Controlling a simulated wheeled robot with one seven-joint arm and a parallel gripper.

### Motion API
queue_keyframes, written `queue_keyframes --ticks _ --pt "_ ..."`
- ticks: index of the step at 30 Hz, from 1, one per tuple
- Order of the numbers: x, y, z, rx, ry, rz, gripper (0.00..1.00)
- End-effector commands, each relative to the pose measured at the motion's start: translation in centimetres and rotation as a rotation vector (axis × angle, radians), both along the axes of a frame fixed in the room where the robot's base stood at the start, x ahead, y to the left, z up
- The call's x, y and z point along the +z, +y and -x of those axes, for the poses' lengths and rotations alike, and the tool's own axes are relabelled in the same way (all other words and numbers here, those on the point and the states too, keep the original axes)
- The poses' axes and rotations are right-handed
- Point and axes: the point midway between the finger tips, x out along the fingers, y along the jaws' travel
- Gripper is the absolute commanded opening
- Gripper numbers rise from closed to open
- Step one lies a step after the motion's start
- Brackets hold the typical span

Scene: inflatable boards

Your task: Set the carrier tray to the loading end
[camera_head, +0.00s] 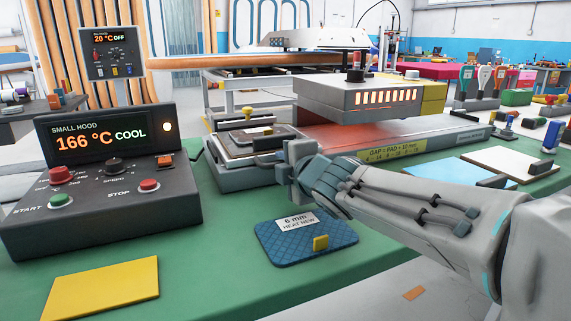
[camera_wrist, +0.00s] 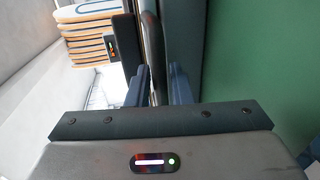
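The carrier tray (camera_head: 238,157), a grey metal tray, sits at the left end of the long low track, left of the hood (camera_head: 370,97). Dark plates and a small yellow-knobbed piece (camera_head: 260,131) are on or just behind it. My gripper (camera_head: 289,172) is beside the tray's front right, close to a black block-like grip (camera_head: 268,158). In the wrist view the fingers (camera_wrist: 168,88) point at a dark and metallic edge.
The control box (camera_head: 100,180) reads 166 °C COOL. A blue quilted pad (camera_head: 290,247) marked 6 mm and a yellow sheet (camera_head: 102,288) lie on the green table in front. The striped gap label (camera_head: 394,151) is on the track's front.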

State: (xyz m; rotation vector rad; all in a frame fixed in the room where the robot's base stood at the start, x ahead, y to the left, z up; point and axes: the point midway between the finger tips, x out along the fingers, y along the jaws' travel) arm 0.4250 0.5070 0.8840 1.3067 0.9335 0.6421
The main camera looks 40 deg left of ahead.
Motion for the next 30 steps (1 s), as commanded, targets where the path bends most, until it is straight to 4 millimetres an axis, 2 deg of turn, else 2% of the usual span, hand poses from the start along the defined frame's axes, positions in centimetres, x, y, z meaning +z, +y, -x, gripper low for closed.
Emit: queue_keyframes --ticks 10,14,30 --pt "0.1 -0.3 -0.2 -0.006 -0.001 0.001 0.3" --pt "0.5 -1.1 0.3 -0.007 -0.002 0.001 0.3" --pt "2.7 -8.9 5.4 -0.001 -0.003 0.002 0.3"
